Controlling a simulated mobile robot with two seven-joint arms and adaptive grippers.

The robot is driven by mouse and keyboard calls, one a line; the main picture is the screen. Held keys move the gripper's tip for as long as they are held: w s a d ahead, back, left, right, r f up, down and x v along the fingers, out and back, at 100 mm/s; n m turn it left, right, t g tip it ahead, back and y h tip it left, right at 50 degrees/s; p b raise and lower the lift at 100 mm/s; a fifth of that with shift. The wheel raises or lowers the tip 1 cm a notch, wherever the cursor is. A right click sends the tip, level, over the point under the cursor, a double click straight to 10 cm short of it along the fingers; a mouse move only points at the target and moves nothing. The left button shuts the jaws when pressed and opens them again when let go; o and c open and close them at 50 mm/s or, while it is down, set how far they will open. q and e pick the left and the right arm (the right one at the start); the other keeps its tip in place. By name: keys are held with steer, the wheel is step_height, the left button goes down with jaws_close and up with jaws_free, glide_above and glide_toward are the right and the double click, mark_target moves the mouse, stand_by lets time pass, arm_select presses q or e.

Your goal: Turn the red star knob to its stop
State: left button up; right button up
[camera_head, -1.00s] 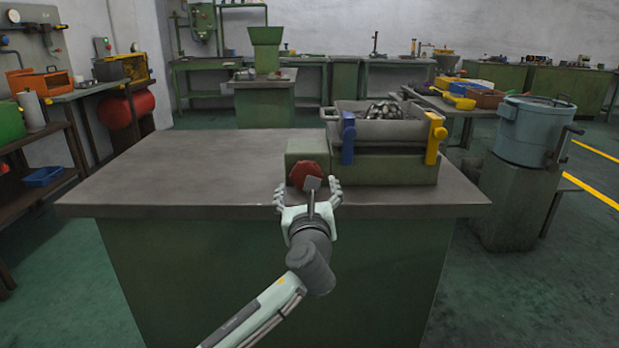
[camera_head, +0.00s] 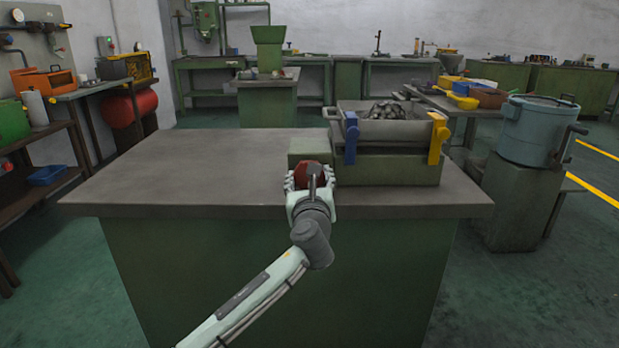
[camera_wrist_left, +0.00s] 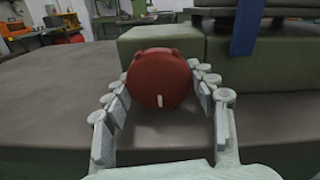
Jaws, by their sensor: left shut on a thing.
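The red star knob (camera_head: 308,177) sits on the front of a small green block (camera_head: 309,147) on the workbench, left of the machine. It also shows in the left wrist view (camera_wrist_left: 159,78), with a short pale mark low on its face. My left gripper (camera_head: 310,181) is shut on the knob, and it partly hides it in the head view. In the left wrist view the fingers of this gripper (camera_wrist_left: 160,88) stand on either side of the knob. My right gripper is not in view.
A grey tray of metal parts (camera_head: 385,129) rests on the green machine base (camera_head: 395,170), with a blue clamp (camera_head: 351,138) and a yellow clamp (camera_head: 437,142) at its ends. The bench top (camera_head: 200,165) left of the block is clear. A blue-grey drum (camera_head: 533,130) stands at the right.

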arm_select(q)
steer(key=shift+c, duration=1.2)
steer(key=shift+m, duration=0.3)
steer(key=m, duration=0.3)
steer(key=shift+a, duration=0.1)
steer(key=shift+m, duration=1.6)
steer(key=o, duration=1.2)
